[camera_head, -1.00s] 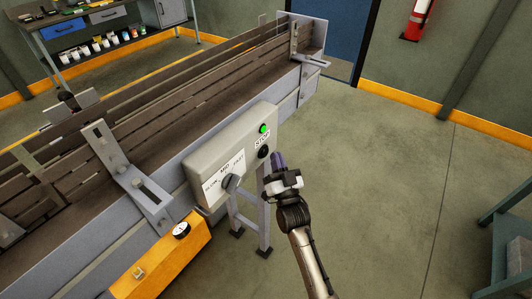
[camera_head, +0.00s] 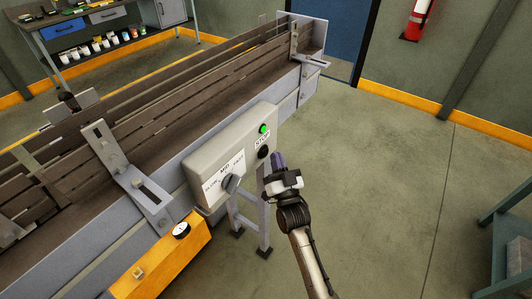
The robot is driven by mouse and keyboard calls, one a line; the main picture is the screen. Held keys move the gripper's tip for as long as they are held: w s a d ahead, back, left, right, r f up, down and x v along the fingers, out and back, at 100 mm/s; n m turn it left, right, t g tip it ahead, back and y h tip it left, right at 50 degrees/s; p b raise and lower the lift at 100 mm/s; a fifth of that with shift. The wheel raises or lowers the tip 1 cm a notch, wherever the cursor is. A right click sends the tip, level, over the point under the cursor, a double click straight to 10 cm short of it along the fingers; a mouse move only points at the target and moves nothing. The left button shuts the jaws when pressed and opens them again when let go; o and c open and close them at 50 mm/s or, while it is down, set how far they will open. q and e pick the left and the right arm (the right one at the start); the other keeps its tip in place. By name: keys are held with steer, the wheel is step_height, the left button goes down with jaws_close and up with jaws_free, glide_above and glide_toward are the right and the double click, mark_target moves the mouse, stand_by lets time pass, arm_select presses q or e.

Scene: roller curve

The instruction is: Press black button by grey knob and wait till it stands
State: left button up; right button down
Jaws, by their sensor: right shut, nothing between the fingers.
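A pale grey control box (camera_head: 208,163) is mounted on the near side of the conveyor. It carries a grey knob (camera_head: 231,184) with speed labels around it, a lit green button (camera_head: 264,129), a STOP label (camera_head: 262,141) and a black button (camera_head: 263,152) below that label. My right gripper (camera_head: 278,160) is shut and empty. Its purple fingertips are just right of the black button, seemingly a small gap away; exact contact cannot be told. My left gripper is not in view.
The slatted conveyor (camera_head: 150,112) runs diagonally, with a metal bracket (camera_head: 127,178) over its near edge. An orange box with a gauge (camera_head: 181,230) sits at the lower front. Open floor (camera_head: 390,180) lies to the right, with a shelf (camera_head: 506,235) at the far right.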

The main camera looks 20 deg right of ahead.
stand_by(0.4)
steer(key=shift+w+a, duration=0.1)
steer(key=shift+w+a, duration=0.2)
steer(key=shift+w, duration=0.05)
stand_by(0.4)
